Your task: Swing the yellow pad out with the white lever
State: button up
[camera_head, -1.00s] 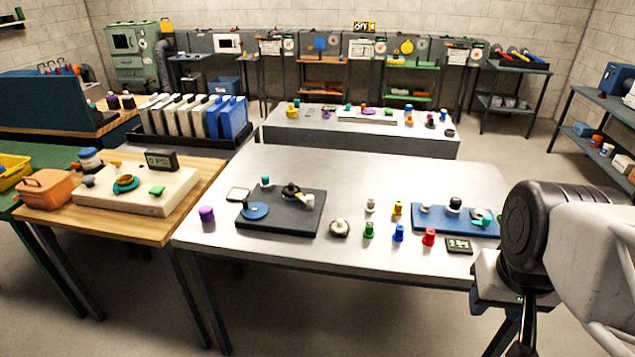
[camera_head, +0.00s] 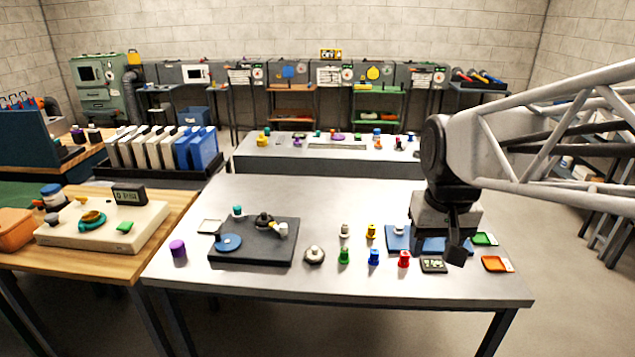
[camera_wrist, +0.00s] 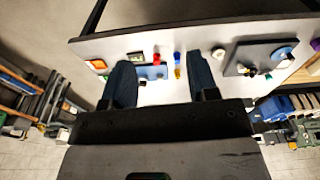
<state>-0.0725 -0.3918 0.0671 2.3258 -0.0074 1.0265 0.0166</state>
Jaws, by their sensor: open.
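A dark board (camera_head: 255,250) lies on the left half of the pale table. It carries a blue disc (camera_head: 229,243), a teal knob and a black hub (camera_head: 264,219). A small white lever (camera_head: 282,229) sticks out at the hub's right, with a yellowish bit beside it that is too small to make out as a pad. The board also shows at the right of the wrist view (camera_wrist: 240,62). My gripper (camera_wrist: 162,80) is open and empty, its two dark fingers apart. In the head view it hangs over the table's right side, well right of the lever.
A blue board (camera_head: 398,240) lies partly behind my gripper. A purple cylinder (camera_head: 178,250) stands at left. The table's front strip is clear.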

jog(key=w+a+n+g, duration=0.1)
jog(key=w+a, duration=0.2)
jog(key=w, duration=0.4)
jog(key=w+a+g, duration=0.1)
jog(key=w+a, duration=0.2)
jog(key=w, duration=0.4)
jog(key=n+g+h, duration=0.2)
jog(key=n+g, duration=0.1)
send_over(283, 225)
jog(key=w, duration=0.3)
notch_tip(283, 225, down, 22)
jog(key=shift+a+f+g, duration=0.1)
jog(key=shift+a+g, duration=0.2)
jog(key=shift+a, duration=0.35)
jog(key=shift+s+f, duration=0.1)
jog(key=shift+x, duration=3.8)
grip_shut()
